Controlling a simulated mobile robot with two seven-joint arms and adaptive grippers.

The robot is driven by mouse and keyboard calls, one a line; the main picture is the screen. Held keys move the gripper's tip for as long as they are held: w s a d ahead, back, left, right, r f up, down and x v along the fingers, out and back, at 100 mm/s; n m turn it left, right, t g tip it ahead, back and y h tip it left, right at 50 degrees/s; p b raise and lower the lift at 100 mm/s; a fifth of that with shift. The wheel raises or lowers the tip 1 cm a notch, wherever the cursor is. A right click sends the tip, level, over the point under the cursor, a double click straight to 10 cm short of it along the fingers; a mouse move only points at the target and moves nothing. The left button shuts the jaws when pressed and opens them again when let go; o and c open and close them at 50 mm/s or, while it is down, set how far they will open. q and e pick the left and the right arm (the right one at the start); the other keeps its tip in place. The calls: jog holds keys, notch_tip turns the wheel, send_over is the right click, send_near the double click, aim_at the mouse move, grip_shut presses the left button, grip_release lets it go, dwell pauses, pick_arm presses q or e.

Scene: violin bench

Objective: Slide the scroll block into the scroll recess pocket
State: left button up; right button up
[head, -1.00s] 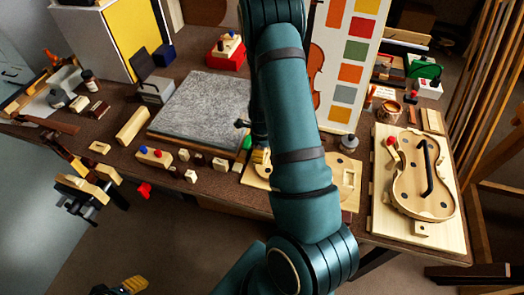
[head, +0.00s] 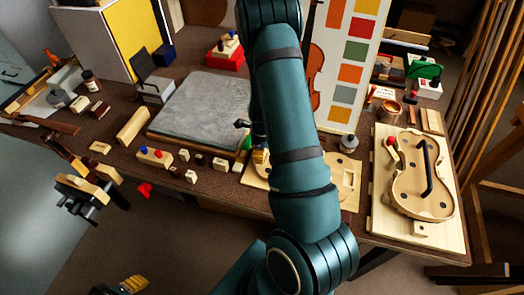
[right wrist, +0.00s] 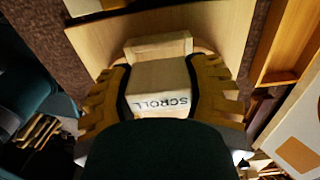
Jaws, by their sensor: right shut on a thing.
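The scroll block (right wrist: 160,88) is a pale wooden block lettered SCROLL, and it shows in the right wrist view. My right gripper (right wrist: 160,92) is shut on it, with a yellow-brown finger on each side. A pale raised wooden piece (right wrist: 158,44) lies just past the block's far end; I cannot tell whether they touch or whether this is the recess pocket. In the head view my right arm hides the block, and the right gripper (head: 260,157) shows only as a sliver over the pale board (head: 346,186). My left gripper (head: 133,284) shows only a yellow tip at the bottom edge.
A violin body on a pale board (head: 384,220) lies at the right. A grey slab (head: 200,105) is left of my arm, with several small blocks along the front edge. A clamp-like fixture (head: 85,190) stands at the left edge. A colour chart (head: 345,60) stands behind.

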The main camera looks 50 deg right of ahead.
jog(key=shift+f+b, duration=0.7)
jog(key=shift+f, duration=0.25)
jog(key=o, duration=1)
jog(key=shift+c, duration=0.2)
jog(key=shift+r, duration=0.15)
notch_tip(320, 180, up, 12)
jog(key=shift+f, duration=0.1)
dwell(0.4)
